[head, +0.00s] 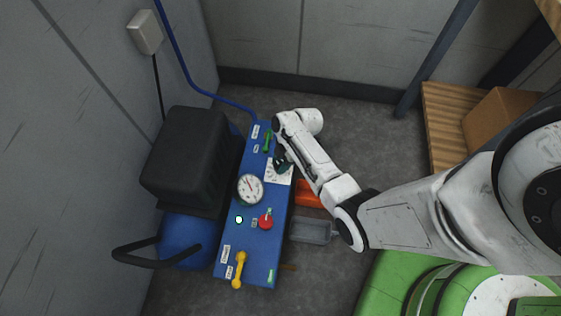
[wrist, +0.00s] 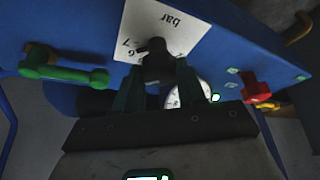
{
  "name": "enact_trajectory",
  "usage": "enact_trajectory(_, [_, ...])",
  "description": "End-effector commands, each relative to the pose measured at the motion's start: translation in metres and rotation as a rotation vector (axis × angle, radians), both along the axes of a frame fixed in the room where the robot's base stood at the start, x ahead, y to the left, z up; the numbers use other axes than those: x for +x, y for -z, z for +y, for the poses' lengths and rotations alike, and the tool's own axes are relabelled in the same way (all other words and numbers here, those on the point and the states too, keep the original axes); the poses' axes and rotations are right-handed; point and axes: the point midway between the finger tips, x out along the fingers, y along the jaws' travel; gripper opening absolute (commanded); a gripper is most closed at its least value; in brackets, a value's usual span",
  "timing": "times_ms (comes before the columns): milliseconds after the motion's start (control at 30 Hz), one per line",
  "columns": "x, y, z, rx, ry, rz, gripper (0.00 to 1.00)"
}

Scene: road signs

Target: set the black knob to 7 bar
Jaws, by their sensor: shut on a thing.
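The black knob (wrist: 157,62) sits on a white scale plate (wrist: 165,25) marked "bar" on the blue panel (head: 257,235). In the wrist view the plate appears upside down, and a small dark nub on the knob points left, toward the side with the 7. The exact setting is too small to tell. My gripper (wrist: 158,78) is shut on the knob, one dark finger on each side. In the head view my gripper (head: 281,163) is over the plate (head: 278,174) and hides most of the knob. A round white gauge (head: 250,188) is beside the plate; its reading is unclear.
A green handle (head: 267,141), a red knob (head: 265,220), a green lamp (head: 239,219) and a yellow handle (head: 239,270) are on the same panel. A black box (head: 184,155) and blue tank (head: 187,240) stand left. A grey tray (head: 311,231) lies right.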

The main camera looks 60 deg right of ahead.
Motion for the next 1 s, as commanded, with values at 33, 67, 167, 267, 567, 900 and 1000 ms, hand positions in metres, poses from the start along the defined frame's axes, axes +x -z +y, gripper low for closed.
enact_trajectory(33, [-0.0001, 0.0, 0.0, 0.0, 0.0, 0.0, 0.28])
enact_trajectory(67, [-0.0002, 0.0, 0.0, 0.0, 0.0, 0.0, 0.25])
enact_trajectory(167, [-0.0002, 0.0, 0.0, 0.0, 0.0, 0.0, 0.15])
enact_trajectory(267, [-0.0003, 0.0, 0.0001, 0.0, 0.001, 0.0, 0.09])
enact_trajectory(567, [-0.0019, -0.0039, 0.0025, 0.0, 0.211, 0.002, 0.09])
enact_trajectory(900, [-0.0024, -0.0004, 0.0028, 0.0, 0.465, 0.002, 0.09])
enact_trajectory(1000, [-0.0022, 0.0002, 0.0026, 0.001, 0.478, 0.001, 0.09])
